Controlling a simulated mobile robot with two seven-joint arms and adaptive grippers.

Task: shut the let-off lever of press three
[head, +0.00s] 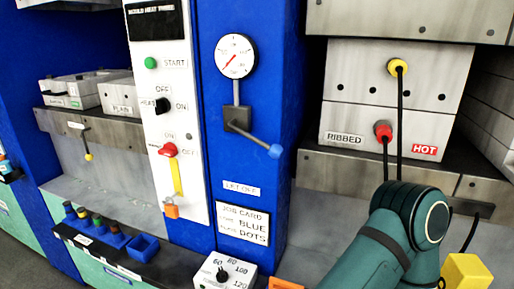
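The let-off lever (258,140) is a grey rod with a blue knob (275,151) at its end. It slants down to the right from a dark square valve block (237,119) on the blue column. A round white gauge (235,56) with a red needle sits above, joined by a grey pipe. A "LET OFF" label (241,188) is below the lever. No press number is readable here. A teal link of my arm shows at the lower right, apart from the lever. Neither gripper shows.
A white control panel (165,100) with a red switch is left of the lever. The press mould (385,100) with yellow and red plugs on cables is at the right. A dial box (225,272) and an orange item (286,284) stand below. Space before the lever looks clear.

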